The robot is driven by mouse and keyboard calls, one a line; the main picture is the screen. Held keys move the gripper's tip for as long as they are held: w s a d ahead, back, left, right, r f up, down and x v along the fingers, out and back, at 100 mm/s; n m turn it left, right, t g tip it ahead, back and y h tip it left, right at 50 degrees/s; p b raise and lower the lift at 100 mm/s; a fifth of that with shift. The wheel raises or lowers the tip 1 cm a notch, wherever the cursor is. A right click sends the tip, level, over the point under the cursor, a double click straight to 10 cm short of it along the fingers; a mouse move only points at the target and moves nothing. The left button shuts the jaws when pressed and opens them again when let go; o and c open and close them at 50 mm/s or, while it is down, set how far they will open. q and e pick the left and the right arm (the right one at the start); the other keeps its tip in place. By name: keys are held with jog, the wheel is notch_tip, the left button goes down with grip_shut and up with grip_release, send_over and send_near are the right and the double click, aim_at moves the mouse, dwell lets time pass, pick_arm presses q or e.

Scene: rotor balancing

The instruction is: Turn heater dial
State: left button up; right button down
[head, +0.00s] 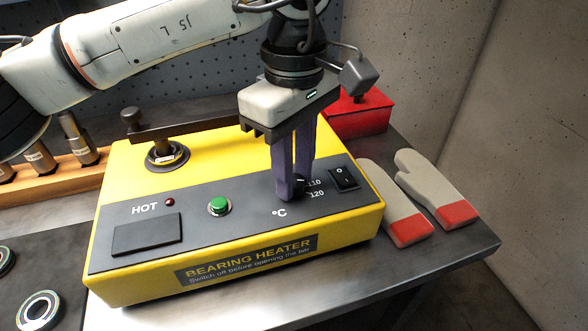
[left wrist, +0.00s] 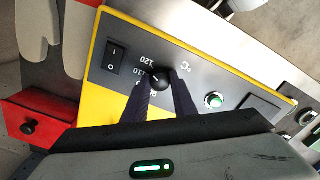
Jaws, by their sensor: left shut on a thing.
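The yellow bearing heater (head: 130,285) stands on the table, with a dark front panel marked °C. My left gripper (head: 295,192) reaches down from above onto the panel. Its fingers are shut on the black heater dial (head: 300,182), which they mostly hide in the head view. In the left wrist view the dial (left wrist: 159,80) sits between the two fingertips, with the 120 mark beside it. The 110 and 120 marks show right of the fingers in the head view. My right gripper is not in view.
The panel also has a green button (head: 218,206), a rocker switch (head: 344,179) and a dark display (head: 146,234). Gloves (head: 436,187) lie to the right, near a red box (head: 358,116). Bearings (head: 40,310) lie at the lower left.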

pick_arm(q)
jog(key=shift+r+m, duration=0.1)
jog(key=shift+m, duration=0.5)
jog(key=o, duration=1)
jog(key=shift+o, duration=0.2)
notch_tip(320, 180, up, 10)
jog(key=shift+r, duration=0.1)
